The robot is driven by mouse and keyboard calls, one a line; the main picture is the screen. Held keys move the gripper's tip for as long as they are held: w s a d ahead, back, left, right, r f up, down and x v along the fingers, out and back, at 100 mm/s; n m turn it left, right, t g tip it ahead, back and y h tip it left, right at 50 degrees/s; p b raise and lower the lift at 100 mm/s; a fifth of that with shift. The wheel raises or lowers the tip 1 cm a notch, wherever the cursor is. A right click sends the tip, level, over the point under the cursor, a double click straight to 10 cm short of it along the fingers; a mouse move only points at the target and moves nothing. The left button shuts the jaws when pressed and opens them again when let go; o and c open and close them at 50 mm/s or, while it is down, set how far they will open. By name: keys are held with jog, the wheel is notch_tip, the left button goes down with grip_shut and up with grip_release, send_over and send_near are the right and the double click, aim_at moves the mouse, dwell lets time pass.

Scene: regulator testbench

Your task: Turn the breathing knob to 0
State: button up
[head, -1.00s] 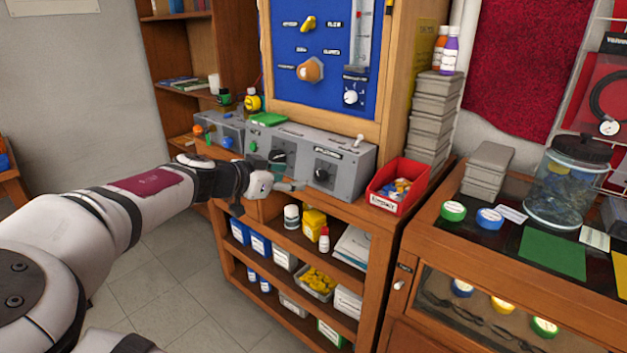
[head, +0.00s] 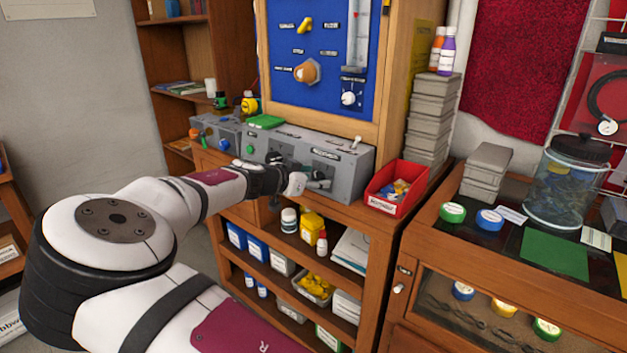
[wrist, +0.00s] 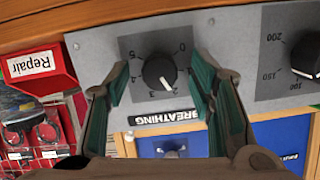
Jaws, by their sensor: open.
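The breathing knob (wrist: 159,72) is black and round on a grey panel (wrist: 95,48), which the wrist view shows upside down. A "BREATHING" label (wrist: 163,117) is beside it. A scale from 0 to 5 surrounds it, and its white pointer is near the 2. My gripper (wrist: 158,66) is open, with one green-lined finger on each side of the knob and gaps visible. I cannot tell how deep the fingers reach. In the head view my gripper (head: 308,182) is in front of the right part of the grey box (head: 350,175) and largely hides the knob.
A second knob (wrist: 306,55) with a 100 to 200 scale is to the right in the wrist view. The red "Repair" bin (head: 396,188) stands close beside the box. Toggle switches (head: 356,142) stick up on top. Shelves with bottles (head: 289,220) lie below my gripper.

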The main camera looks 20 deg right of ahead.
jog(key=shift+w+d, duration=0.15)
jog(key=c, duration=1.2)
jog(key=shift+o, duration=0.2)
